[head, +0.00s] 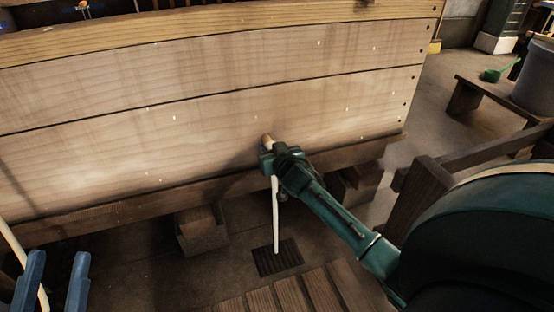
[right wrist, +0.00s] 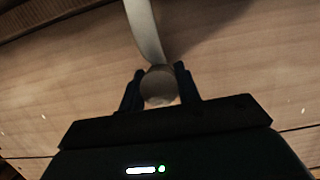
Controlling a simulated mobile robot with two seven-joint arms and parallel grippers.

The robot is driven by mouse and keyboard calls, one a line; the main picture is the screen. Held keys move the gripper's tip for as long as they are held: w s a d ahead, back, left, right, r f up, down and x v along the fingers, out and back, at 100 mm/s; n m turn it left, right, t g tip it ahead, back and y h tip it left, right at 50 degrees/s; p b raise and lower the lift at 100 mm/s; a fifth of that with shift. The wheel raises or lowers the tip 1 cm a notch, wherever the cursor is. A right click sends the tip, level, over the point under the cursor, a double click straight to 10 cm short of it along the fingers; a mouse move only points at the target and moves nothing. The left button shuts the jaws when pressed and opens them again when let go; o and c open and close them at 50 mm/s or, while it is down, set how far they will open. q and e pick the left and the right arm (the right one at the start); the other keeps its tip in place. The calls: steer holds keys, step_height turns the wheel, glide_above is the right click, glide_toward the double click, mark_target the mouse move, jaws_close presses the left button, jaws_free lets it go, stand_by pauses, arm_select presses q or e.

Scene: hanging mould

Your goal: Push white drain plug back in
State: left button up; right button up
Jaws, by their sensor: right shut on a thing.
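The drain plug is a pale, tan-white round piece (head: 267,139) at the lower part of the wooden mould wall (head: 200,120). My right gripper (head: 268,158) is at the wall there. In the right wrist view, the plug's round end (right wrist: 159,86) sits between the two dark fingers, which are shut on it. How deep the plug sits in its hole is hidden. A white stream or strip (head: 276,215) runs down beside the gripper to the floor and shows in the right wrist view (right wrist: 145,32). My left gripper (head: 53,275) has two blue fingers apart at lower left.
A dark drain grate (head: 278,258) lies in the floor below the plug. A wooden block (head: 202,232) supports the mould's lower beam. A slatted wooden platform (head: 300,292) is in front.

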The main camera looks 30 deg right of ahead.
steer(key=shift+w+d, duration=0.15)
steer(key=shift+w, duration=0.6)
steer(key=shift+d+r, duration=0.1)
steer(key=o, duration=1.1)
steer(key=shift+w, duration=0.1)
steer(key=shift+c, duration=0.2)
